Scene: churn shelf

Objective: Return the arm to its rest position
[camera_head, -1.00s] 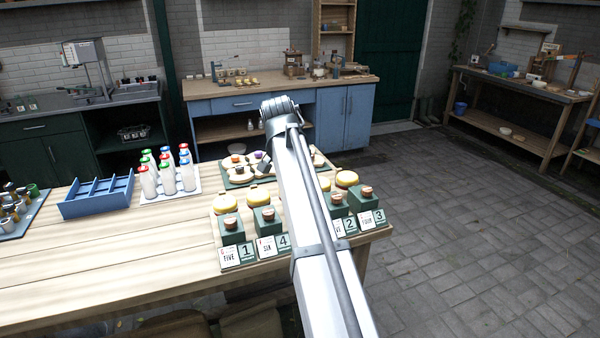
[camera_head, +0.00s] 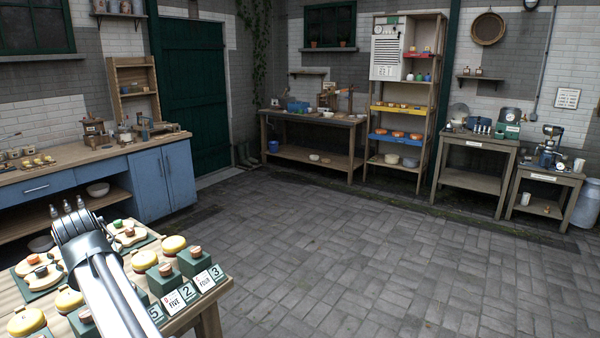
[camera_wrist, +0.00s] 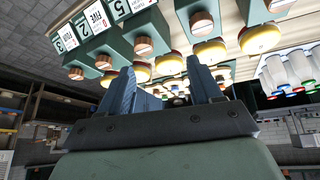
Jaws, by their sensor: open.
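My gripper (camera_wrist: 163,88) shows in the wrist view with its two blue-grey fingers apart and nothing held between them. In that view, which looks upside down, green blocks with copper-coloured knobs (camera_wrist: 143,46) and yellow round-topped pieces (camera_wrist: 170,64) lie beyond the fingertips, apart from them as far as I can tell. In the head view my arm (camera_head: 105,275) reaches up from the bottom left, over the corner of the wooden table. The fingers cannot be made out in that view.
The table's right end holds green blocks (camera_head: 194,262), number cards (camera_head: 188,291), yellow round pieces (camera_head: 144,260) and a board of cream discs (camera_head: 38,273). A blue cabinet (camera_head: 165,183) stands behind. A shelf unit (camera_head: 408,110) and workbenches line the far wall. The paved floor (camera_head: 350,250) is clear.

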